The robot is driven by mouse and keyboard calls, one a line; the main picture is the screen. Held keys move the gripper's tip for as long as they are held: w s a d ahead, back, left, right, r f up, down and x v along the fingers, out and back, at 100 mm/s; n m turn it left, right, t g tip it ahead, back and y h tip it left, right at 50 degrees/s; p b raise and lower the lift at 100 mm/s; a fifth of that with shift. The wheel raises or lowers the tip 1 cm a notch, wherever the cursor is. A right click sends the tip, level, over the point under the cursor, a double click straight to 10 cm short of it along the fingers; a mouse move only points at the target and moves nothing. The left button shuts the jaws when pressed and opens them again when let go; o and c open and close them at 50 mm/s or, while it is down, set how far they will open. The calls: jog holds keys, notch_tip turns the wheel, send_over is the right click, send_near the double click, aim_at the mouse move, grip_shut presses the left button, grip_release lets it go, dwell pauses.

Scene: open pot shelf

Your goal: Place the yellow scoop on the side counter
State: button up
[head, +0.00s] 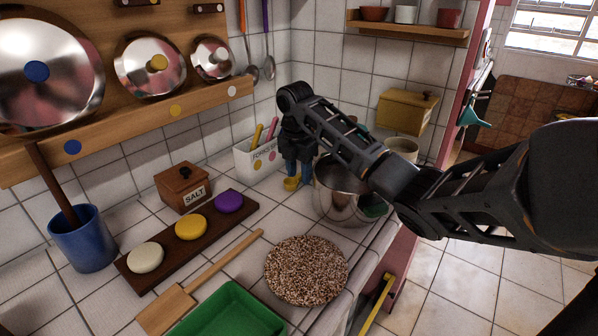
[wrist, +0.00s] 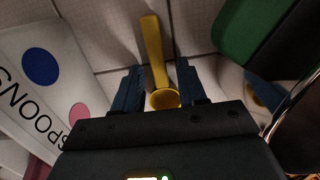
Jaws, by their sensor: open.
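The yellow scoop (head: 291,184) is low on the white tiled counter, beside the steel pot and in front of the white utensil box. In the wrist view the scoop (wrist: 154,52) lies between my two blue fingers, its handle pointing up the picture and its round end close to the palm. My gripper (head: 298,178) points down over it, with the fingers apart in the wrist view (wrist: 159,75). I cannot tell whether either finger touches the scoop. I cannot tell which surface is the side counter; a brown tiled surface (head: 530,108) shows at back right.
The steel pot (head: 338,205) stands close right of my gripper, and the labelled utensil box (head: 250,162) close left. A speckled round mat (head: 306,271), a green tray (head: 225,312) and a wooden paddle (head: 170,308) lie in front. Open floor is at right.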

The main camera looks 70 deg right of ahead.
aim_at(298, 177)
jog(key=shift+r, duration=0.1)
notch_tip(298, 177, up, 12)
jog(key=p, duration=0.3)
jog(key=shift+a, duration=0.4)
dwell(0.8)
